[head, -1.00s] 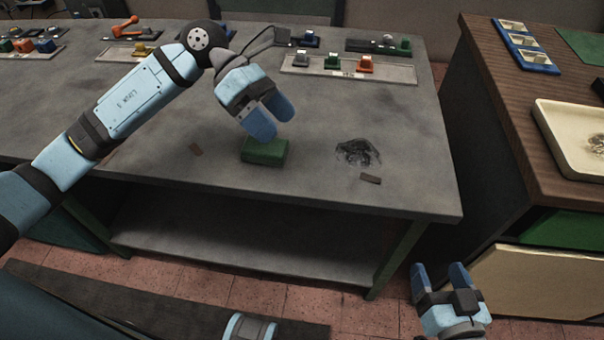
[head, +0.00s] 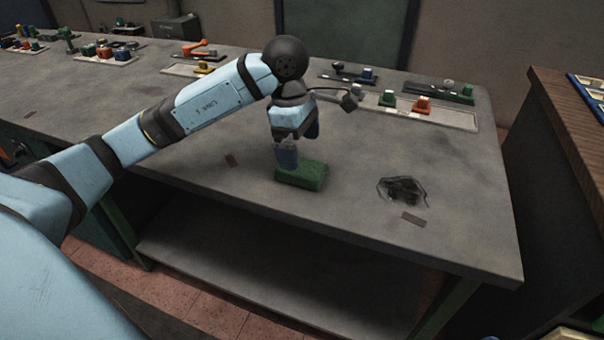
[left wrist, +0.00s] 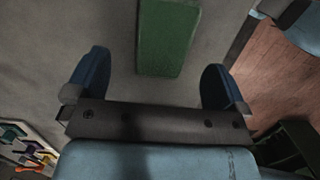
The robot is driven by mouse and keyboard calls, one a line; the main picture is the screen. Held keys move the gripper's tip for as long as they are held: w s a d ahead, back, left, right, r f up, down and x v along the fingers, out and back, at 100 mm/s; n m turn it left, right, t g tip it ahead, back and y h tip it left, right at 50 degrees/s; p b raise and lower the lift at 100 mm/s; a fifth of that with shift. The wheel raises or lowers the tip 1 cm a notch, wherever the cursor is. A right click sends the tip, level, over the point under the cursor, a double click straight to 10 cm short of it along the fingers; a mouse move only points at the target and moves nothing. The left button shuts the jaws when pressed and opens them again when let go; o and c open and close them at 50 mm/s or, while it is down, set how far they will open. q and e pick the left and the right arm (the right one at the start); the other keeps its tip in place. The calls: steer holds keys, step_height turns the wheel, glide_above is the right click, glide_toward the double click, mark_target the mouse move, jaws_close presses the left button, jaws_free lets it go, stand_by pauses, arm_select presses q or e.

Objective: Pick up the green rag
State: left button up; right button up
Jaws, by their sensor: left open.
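The green rag (head: 302,176) is a folded, block-like piece lying on the grey workbench (head: 340,225), near the bench's front edge. It also shows in the left wrist view (left wrist: 167,38), ahead of and between the fingers. My left gripper (head: 299,147) is over the rag's far side, pointing down. Its two blue fingers are spread and nothing is between them in the left wrist view (left wrist: 158,80). In the head view the near finger covers a little of the rag's left end; whether it touches the rag I cannot tell. My right gripper is not in the head view.
A dark, rough-edged patch (head: 402,191) and a small brown scrap (head: 413,219) lie right of the rag. Trays with coloured blocks (head: 421,105) stand along the back. A wooden-topped cabinet (head: 560,125) stands to the right. The bench around the rag is mostly clear.

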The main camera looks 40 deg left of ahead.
mark_target(302, 165)
arm_select(q)
steer(key=shift+s+d+f+b, duration=0.1)
steer(key=shift+f+b, duration=0.2)
steer(key=shift+f, duration=0.35)
steer(key=f, duration=0.1)
steer(key=f+b, duration=0.1)
steer(key=f, duration=0.2)
steer(key=shift+d+f, duration=0.1)
steer(key=shift+d, duration=0.15)
steer(key=c, duration=1)
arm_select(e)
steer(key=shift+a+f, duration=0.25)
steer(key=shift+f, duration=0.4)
arm_select(q)
steer(key=shift+r, duration=0.2)
steer(key=shift+r, duration=0.6)
step_height(302, 165, up, 5)
steer(key=shift+r+p, duration=0.2)
steer(key=shift+p, duration=0.75)
step_height(302, 165, up, 13)
steer(key=p, duration=0.3)
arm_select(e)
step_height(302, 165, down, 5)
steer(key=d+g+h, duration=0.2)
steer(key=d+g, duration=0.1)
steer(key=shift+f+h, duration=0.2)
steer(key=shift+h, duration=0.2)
